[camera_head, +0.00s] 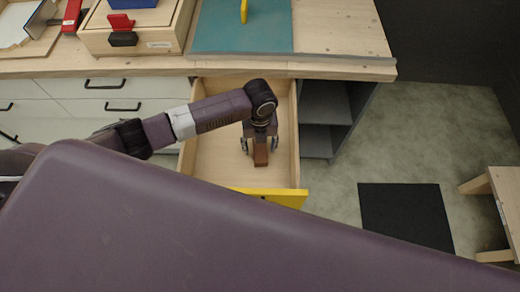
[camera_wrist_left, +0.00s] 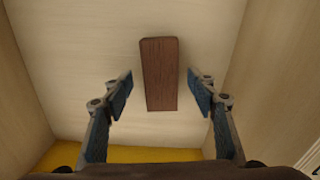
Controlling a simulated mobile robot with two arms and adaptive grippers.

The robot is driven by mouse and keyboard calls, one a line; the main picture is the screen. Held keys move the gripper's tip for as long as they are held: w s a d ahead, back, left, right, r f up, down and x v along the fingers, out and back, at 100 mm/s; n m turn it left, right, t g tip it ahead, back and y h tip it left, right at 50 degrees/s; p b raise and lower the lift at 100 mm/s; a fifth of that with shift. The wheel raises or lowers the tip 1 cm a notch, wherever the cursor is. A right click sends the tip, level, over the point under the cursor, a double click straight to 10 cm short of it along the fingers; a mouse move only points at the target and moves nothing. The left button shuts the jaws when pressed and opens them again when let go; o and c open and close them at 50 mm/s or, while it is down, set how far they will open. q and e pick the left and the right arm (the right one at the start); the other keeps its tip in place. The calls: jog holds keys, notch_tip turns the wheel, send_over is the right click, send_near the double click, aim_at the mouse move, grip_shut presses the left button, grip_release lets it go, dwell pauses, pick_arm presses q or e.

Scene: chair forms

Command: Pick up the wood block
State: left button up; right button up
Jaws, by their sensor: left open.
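The wood block (camera_wrist_left: 159,72) is a reddish-brown bar lying on the pale floor of an open drawer. In the head view the block (camera_head: 261,154) shows just below my left gripper (camera_head: 260,146), which reaches down into the drawer. In the left wrist view the gripper (camera_wrist_left: 160,90) is open, one blue-padded finger on each side of the block's near part, with a gap on both sides. The drawer (camera_head: 210,155) has wooden walls and a yellow front. My right gripper is not in view.
The drawer's walls stand left and right of my gripper, and its yellow front (camera_head: 283,196) is on the near side. A wooden workbench (camera_head: 340,35) with a blue-green mat (camera_head: 225,30) and a wooden box (camera_head: 140,38) lies beyond. A black mat (camera_head: 405,215) lies on the floor at the right.

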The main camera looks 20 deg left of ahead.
pick_arm(q)
jog(key=shift+f, duration=0.7)
jog(key=c, duration=1.3)
jog(key=shift+r, duration=0.15)
